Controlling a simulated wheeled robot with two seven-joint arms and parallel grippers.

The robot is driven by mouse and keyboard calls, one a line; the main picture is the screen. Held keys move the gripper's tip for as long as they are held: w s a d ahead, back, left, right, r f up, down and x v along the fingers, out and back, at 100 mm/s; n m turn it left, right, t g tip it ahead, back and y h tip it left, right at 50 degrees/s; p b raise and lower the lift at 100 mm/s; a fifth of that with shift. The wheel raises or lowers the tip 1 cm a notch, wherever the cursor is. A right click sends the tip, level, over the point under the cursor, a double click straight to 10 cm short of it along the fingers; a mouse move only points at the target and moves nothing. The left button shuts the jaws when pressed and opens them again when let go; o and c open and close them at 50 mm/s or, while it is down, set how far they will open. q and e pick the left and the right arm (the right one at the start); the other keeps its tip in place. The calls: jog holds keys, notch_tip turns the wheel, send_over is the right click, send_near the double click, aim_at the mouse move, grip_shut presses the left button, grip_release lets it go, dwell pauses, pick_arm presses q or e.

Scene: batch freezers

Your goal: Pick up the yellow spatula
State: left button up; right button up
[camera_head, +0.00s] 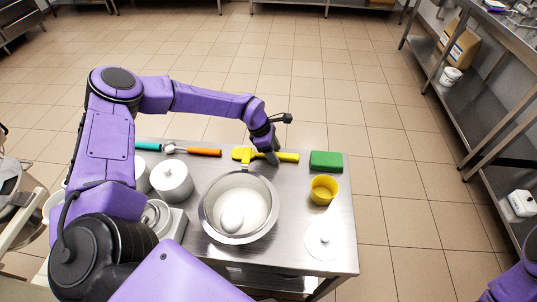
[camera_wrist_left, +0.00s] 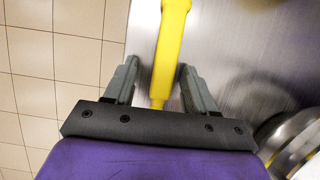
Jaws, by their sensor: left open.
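The yellow spatula (camera_head: 287,157) lies on the steel table near its far edge, with its handle pointing right and its wider end to the left. My left gripper (camera_head: 272,158) is over the spatula, and its fingers hide part of it in the head view. In the left wrist view, the spatula (camera_wrist_left: 168,55) runs between the two open grey fingers of my left gripper (camera_wrist_left: 158,85), with a gap on each side. I cannot tell how high the fingers are above the table. My right gripper is not in view; only a bit of purple arm shows at the lower right.
A steel bowl (camera_head: 207,222) with white contents stands in front of the spatula. A green block (camera_head: 326,161) and a yellow cup (camera_head: 323,190) are to the right. An orange-handled tool (camera_head: 203,152) lies to the left, near a lidded white pot (camera_head: 172,182). A white disc (camera_head: 322,242) lies at the front right.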

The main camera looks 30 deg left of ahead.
pick_arm(q)
jog(key=shift+s, duration=0.1)
grip_shut()
jog(key=shift+r, duration=0.15)
